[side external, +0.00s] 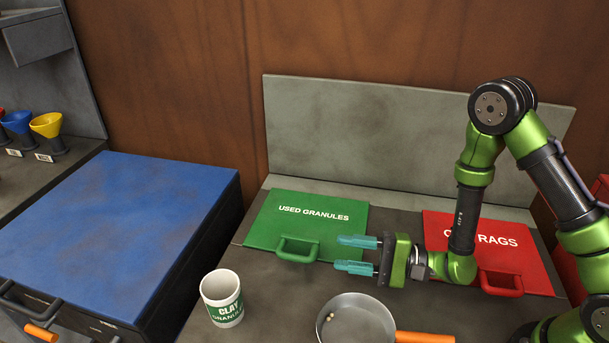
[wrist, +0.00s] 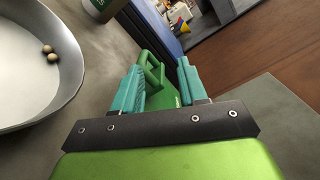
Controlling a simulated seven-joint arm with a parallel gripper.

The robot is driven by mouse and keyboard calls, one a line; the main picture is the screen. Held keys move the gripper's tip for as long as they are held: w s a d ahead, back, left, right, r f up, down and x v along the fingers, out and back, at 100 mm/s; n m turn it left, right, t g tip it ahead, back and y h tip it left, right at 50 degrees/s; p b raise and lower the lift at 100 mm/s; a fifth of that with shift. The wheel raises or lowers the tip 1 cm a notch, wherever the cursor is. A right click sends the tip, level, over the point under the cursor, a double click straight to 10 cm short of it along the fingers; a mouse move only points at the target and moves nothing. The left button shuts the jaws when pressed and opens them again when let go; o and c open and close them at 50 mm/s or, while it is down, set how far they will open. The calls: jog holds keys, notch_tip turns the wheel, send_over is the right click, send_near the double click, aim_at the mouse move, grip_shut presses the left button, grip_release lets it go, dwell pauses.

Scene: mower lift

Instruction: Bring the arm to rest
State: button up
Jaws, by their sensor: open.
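My green arm reaches in from the right in the side external view. My gripper (side external: 356,254) has teal fingers and points left. It is open, with nothing visible between the fingers, and sits just right of the handle of the green "USED GRANULES" lid (side external: 310,225). In the wrist view my gripper (wrist: 160,80) also shows its two fingers apart, with part of the green lid and its handle (wrist: 152,72) beyond them.
A red rags lid (side external: 500,262) lies partly behind my arm. A grey pan (side external: 345,310) with an orange handle stands in front, with small round pieces inside. A white "CLAY GRANULES" mug (side external: 222,290) stands left of it. A blue-topped cabinet (side external: 130,225) is further left.

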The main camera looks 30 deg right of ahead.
jog(key=s+a+r+n+g, duration=0.3)
jog(key=s+r+n+g, duration=0.8)
jog(key=s+r+g, duration=0.15)
jog(key=d+r+t+h, duration=0.3)
jog(key=d+h, duration=0.2)
jog(key=d, duration=0.3)
jog(key=d+r+m+t+h, duration=0.1)
jog(key=d+r+t+h, duration=0.2)
jog(key=d+h, duration=0.3)
jog(key=shift+w+d+t+h, duration=0.2)
jog(key=shift+d+t+h, duration=0.1)
jog(key=shift+d+t, duration=0.65)
jog(key=shift+d+r, duration=0.1)
jog(key=shift+d, duration=0.05)
